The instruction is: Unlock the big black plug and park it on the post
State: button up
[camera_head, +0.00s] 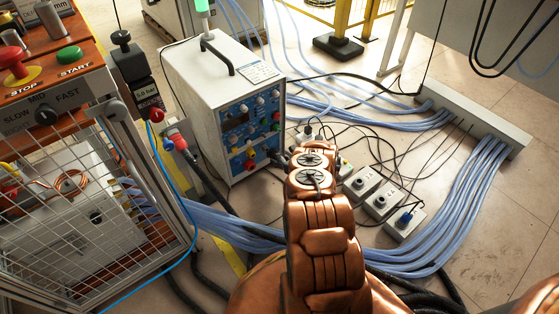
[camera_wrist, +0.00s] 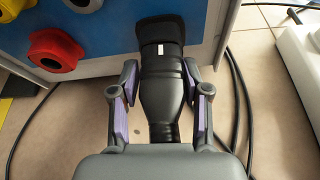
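The big black plug (camera_wrist: 160,95) is in the middle of the wrist view. Its wide, square-edged collar is against the blue panel (camera_wrist: 215,28), and its narrower end points back toward my gripper (camera_wrist: 161,100). My gripper is open around the plug, with one purple-padded finger on each side. Some gap shows on the left; I cannot tell whether the right pad touches. The plug's locking state is unclear. In the head view, my copper arm reaches the lower front of the white heater box (camera_head: 215,95) and mostly hides the gripper and plug. I cannot clearly identify the post.
Red (camera_wrist: 55,50) and yellow (camera_wrist: 15,8) connectors sit left of the plug. Black cables run on the floor to its right. In the head view, blue hoses (camera_head: 430,250) and small grey boxes (camera_head: 385,200) lie right of my arm; a wire cage (camera_head: 90,200) stands left.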

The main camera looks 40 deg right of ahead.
jog(key=o, duration=0.4)
jog(key=shift+s+d+r, duration=0.1)
jog(key=shift+v, duration=5.9)
